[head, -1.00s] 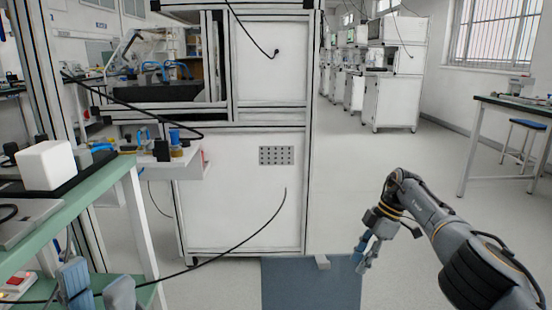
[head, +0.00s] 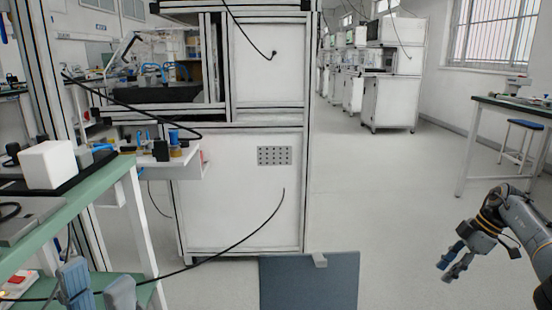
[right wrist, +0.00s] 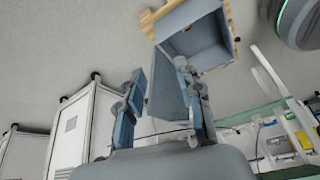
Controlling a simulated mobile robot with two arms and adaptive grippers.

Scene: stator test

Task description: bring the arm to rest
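My right gripper (head: 449,264) hangs over the open floor at the lower right of the head view, fingers pointing down and left. The right wrist view shows its two fingers (right wrist: 160,88) apart, with nothing seen between them but the background. My left gripper (head: 96,284) is at the bottom left of the head view, beside the green bench. Its two blue-grey fingers stand apart with no object seen between them; its lower part is cut off by the picture edge.
A green-topped bench (head: 78,205) with a white box (head: 47,164) is at left. A white cabinet (head: 235,195) stands ahead. A blue-grey panel (head: 310,284) is low in the middle. Another table (head: 510,105) is at right. Floor around the right arm looks clear.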

